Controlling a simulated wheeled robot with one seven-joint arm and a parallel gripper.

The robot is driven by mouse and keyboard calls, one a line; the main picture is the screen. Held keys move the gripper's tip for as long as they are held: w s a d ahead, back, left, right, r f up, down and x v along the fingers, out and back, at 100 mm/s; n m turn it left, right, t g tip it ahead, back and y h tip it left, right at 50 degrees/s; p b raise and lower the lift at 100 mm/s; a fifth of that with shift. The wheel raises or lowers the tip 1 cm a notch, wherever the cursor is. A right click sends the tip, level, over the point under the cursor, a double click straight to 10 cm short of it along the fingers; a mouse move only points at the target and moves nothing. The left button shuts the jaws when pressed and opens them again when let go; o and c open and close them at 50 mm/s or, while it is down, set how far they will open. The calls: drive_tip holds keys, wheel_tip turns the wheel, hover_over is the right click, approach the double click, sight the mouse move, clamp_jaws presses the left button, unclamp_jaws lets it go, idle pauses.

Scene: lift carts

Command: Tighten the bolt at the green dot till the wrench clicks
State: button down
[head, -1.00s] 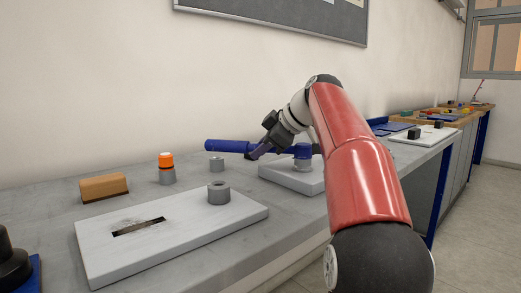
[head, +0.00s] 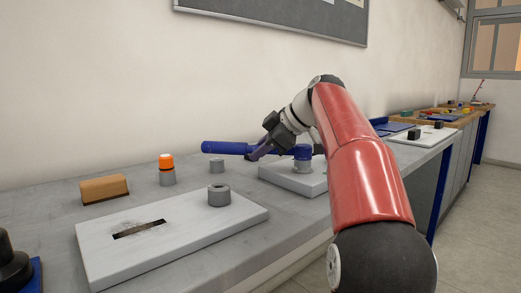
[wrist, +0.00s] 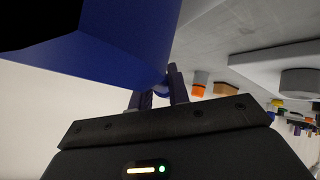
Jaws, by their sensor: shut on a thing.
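A blue wrench (head: 228,148) lies level above the bench, its handle pointing left in the head view. Its head end (head: 302,153) sits over a grey post on a light plate (head: 285,176). My gripper (head: 262,152) is shut on the wrench between handle and head. In the wrist view the blue wrench (wrist: 130,45) fills the upper left, with my gripper's fingers (wrist: 160,88) at it. The bolt under the wrench head is hidden. I see no green dot on the plate; the only green light is on my wrist.
A nearer light plate (head: 170,238) with a slot carries a grey cylinder (head: 218,194). More benches (head: 440,125) stretch away to the right.

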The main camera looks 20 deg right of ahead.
drive_tip(key=shift+r+p, duration=2.85)
drive_tip(key=shift+r, duration=0.5)
